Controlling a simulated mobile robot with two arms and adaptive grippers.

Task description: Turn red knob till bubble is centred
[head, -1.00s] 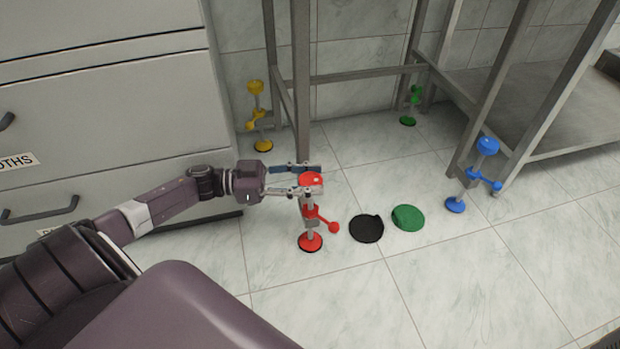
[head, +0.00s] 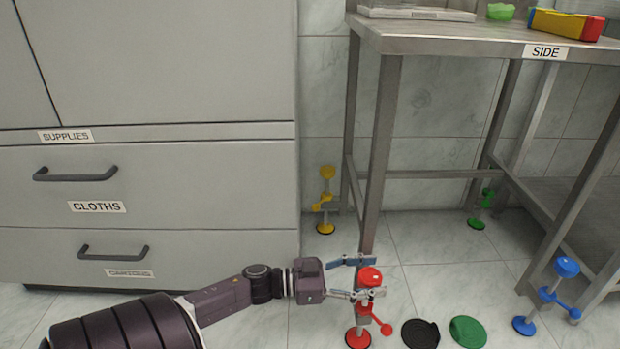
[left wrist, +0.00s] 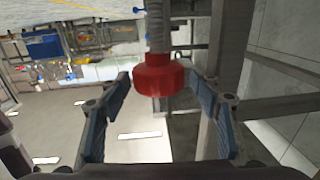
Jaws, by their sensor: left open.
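The red knob (head: 370,276) is the round top of a red adjustable foot with a grey stem, a side lever and a round red base (head: 358,337) on the floor. My left gripper (head: 362,278) is open, with one finger on each side of the red knob at about its height. In the left wrist view the red knob (left wrist: 158,76) sits between the two blue-padded fingers, with visible gaps beside it. A yellow, red and blue block (head: 565,24) lies on the table; I cannot make out a bubble. My right gripper is not in view.
The metal table (head: 455,38) labelled SIDE has a leg just behind the red knob. Yellow (head: 326,198), green (head: 482,205) and blue (head: 552,294) feet stand on the floor. Black (head: 420,334) and green (head: 467,331) discs lie right of the red foot. Drawers (head: 180,190) stand left.

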